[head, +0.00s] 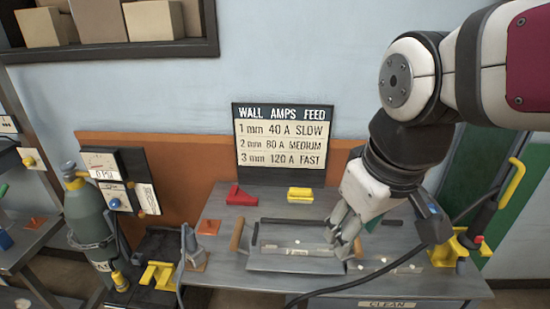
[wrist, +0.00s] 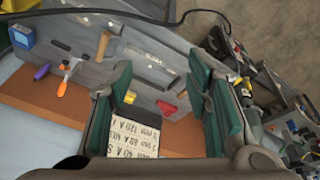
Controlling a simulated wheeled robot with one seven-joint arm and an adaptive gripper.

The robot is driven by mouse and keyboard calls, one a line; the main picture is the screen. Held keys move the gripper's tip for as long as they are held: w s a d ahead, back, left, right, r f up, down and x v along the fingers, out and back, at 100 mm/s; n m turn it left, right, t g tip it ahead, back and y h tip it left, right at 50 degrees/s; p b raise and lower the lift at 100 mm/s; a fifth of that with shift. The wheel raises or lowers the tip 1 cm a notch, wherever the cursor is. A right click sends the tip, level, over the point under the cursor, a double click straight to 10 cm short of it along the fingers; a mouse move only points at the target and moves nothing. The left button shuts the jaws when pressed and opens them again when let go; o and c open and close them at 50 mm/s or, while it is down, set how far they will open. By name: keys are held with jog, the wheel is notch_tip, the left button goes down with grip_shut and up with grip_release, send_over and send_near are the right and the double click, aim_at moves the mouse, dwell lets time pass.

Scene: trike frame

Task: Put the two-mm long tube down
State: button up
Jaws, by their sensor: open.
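A tray (head: 262,266) with wooden handles stands on the grey workbench. A long grey piece with a small pale label (head: 297,252) lies in it, perhaps the two-mm long tube; its marking is too small to read. A dark bar (head: 290,221) lies along the tray's far side. My gripper (head: 346,240) points down at the tray's right end and hides part of it. In the wrist view my gripper (wrist: 160,78) has its two green-padded fingers wide apart, with nothing held between them. The tray (wrist: 138,70) shows beyond the fingers there.
A red block (head: 241,195) and a yellow block (head: 300,195) sit behind the tray. A feed chart (head: 283,137) stands at the wall. A clamp (head: 192,245) is left of the tray, and yellow holders (head: 450,250) are at the right. A black cable (head: 375,282) crosses in front.

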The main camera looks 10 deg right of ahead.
jog(key=s+m, duration=0.1)
jog(key=s, duration=0.2)
jog(key=s+m, duration=0.1)
jog(key=s, duration=0.1)
jog(key=shift+s+r+m+t, duration=0.15)
jog(key=shift+r+m+t, duration=0.15)
jog(key=shift+t, duration=0.1)
jog(key=shift+r+p, duration=0.9)
jog(key=shift+r, duration=0.15)
